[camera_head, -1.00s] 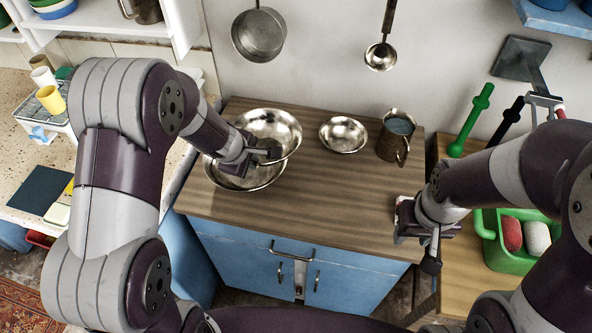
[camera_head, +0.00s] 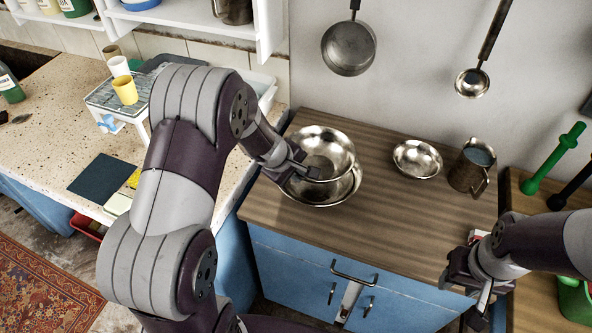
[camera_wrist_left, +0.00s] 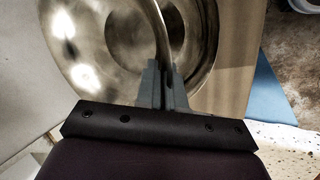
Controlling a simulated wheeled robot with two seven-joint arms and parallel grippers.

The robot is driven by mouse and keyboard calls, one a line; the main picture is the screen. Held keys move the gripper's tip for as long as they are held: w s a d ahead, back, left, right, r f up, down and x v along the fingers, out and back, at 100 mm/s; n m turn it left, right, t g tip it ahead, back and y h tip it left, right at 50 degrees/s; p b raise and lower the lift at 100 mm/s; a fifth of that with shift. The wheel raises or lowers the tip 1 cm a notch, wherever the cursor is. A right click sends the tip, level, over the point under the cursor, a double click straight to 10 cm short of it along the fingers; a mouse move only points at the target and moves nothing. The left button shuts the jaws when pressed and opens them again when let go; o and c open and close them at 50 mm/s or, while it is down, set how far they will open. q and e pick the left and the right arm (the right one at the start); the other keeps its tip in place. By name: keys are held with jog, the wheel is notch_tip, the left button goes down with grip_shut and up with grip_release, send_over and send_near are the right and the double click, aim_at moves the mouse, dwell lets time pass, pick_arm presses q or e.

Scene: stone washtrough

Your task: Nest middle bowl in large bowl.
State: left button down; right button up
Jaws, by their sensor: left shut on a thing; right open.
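I cannot tell whether the two bowls touch. In the left wrist view my left gripper's fingers (camera_wrist_left: 163,82) are shut on the middle bowl's rim (camera_wrist_left: 90,45), with the large bowl (camera_wrist_left: 207,40) behind. My right gripper (camera_head: 462,268) is open and empty by the counter's front right edge.
A small metal bowl (camera_head: 417,159) and a metal jug (camera_head: 469,168) stand on the counter (camera_head: 400,225) to the right. A pan (camera_head: 348,48) and a ladle (camera_head: 472,82) hang on the wall. The counter's middle is clear.

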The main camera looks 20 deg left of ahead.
pick_arm(q)
jog(key=shift+d+r, duration=0.15)
jog(key=shift+f, duration=0.2)
jog(key=shift+b, duration=0.35)
jog(key=shift+f, duration=0.1)
dwell(0.9)
jog(key=shift+f+b, duration=0.15)
jog(key=shift+b, duration=0.15)
jog(key=shift+f+b, duration=1.7)
jog(key=shift+b, duration=0.15)
jog(key=shift+f, duration=0.1)
jog(key=shift+f+b, duration=1)
jog(key=shift+b, duration=0.2)
